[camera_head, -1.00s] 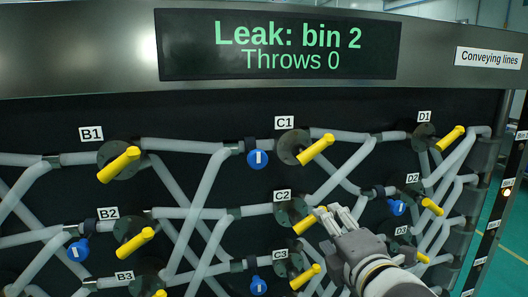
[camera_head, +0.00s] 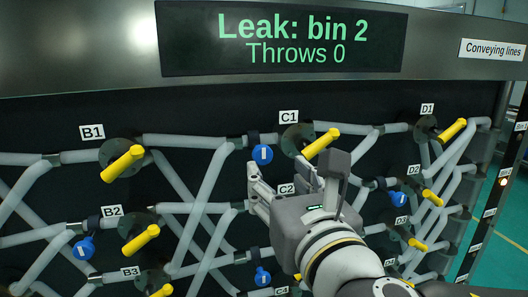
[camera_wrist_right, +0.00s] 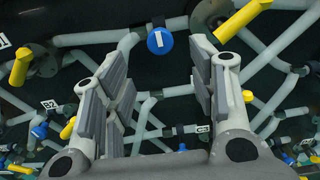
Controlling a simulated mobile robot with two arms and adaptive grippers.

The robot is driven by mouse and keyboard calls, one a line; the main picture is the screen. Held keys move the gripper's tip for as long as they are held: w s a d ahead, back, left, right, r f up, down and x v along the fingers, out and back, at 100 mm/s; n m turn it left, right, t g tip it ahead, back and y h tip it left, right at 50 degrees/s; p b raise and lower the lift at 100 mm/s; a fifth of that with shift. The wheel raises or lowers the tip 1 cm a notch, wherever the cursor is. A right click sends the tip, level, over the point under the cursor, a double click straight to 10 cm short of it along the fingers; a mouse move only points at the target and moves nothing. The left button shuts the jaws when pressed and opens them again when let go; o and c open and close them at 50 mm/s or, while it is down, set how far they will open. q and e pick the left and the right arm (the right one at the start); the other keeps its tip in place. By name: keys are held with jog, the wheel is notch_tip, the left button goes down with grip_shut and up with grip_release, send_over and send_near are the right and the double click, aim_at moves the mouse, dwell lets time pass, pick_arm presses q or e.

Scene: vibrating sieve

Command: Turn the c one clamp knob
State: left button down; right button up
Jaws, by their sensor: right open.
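The C1 clamp knob (camera_head: 262,154) is a round blue knob with a white bar mark, on the pipe left of the C1 label (camera_head: 289,117). My left gripper is not in view.
The yellow C1 lever (camera_head: 321,143) sticks out right of the knob, close to my right gripper. The yellow B1 lever (camera_head: 122,164) is further left. Pale pipes cross the dark panel. The display (camera_head: 283,40) above reads "Leak: bin 2" and "Throws 0".

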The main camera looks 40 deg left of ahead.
aim_at(264, 157)
jog(key=p+x, duration=0.3)
jog(key=x, duration=0.5)
jog(key=shift+r, duration=0.1)
jog(key=shift+x, duration=0.95)
jog(key=shift+c, duration=0.2)
jog(key=c, duration=1)
